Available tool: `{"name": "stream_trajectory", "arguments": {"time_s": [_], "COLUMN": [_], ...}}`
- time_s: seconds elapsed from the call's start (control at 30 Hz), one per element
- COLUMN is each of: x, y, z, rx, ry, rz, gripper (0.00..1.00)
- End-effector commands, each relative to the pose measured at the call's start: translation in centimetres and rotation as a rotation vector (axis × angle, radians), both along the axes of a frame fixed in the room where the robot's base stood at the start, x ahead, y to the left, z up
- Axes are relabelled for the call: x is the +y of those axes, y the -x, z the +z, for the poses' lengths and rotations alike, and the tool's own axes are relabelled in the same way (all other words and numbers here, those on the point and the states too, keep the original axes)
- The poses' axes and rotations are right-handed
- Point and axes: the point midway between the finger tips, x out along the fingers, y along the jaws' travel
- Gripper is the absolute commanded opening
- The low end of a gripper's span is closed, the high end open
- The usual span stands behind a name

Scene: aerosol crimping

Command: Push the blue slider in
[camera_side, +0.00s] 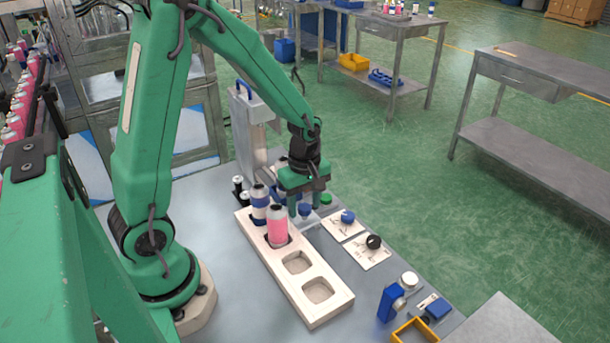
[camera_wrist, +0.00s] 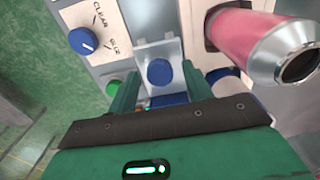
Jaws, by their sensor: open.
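A round blue knob (camera_wrist: 159,71) sits on a pale metal slide plate (camera_wrist: 150,52) in the wrist view; it appears to be the blue slider. In the side view the blue knob (camera_side: 305,210) shows just below my gripper, at the foot of the grey press (camera_side: 243,130). My green gripper (camera_side: 303,192) points down there. In the wrist view its two fingers stand apart on either side of the knob (camera_wrist: 160,80), with gaps visible, so it is open and holds nothing. Contact with the plate cannot be told.
A pink can (camera_side: 277,227) stands close beside my gripper in a white tray (camera_side: 320,300) with two empty pockets. A blue dial (camera_side: 348,216), a black dial (camera_side: 374,241) and a green button (camera_side: 326,199) are nearby. A blue block (camera_side: 391,301) stands at front right.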

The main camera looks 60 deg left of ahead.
Motion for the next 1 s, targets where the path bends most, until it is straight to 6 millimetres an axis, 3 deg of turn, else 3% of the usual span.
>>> {"name": "stream_trajectory", "arguments": {"time_s": [0.1,0.33,0.67,1.0], "x": [0.0,0.0,0.6,3.4], "y": [0.0,0.0,0.0,-0.1], "z": [0.0,0.0,0.1,0.1], "rx": [0.000,0.000,0.000,-0.001], "ry": [0.000,0.000,0.000,0.000], "rz": [0.000,0.000,0.001,0.003], "gripper": [0.46,0.01,0.00,0.00]}}
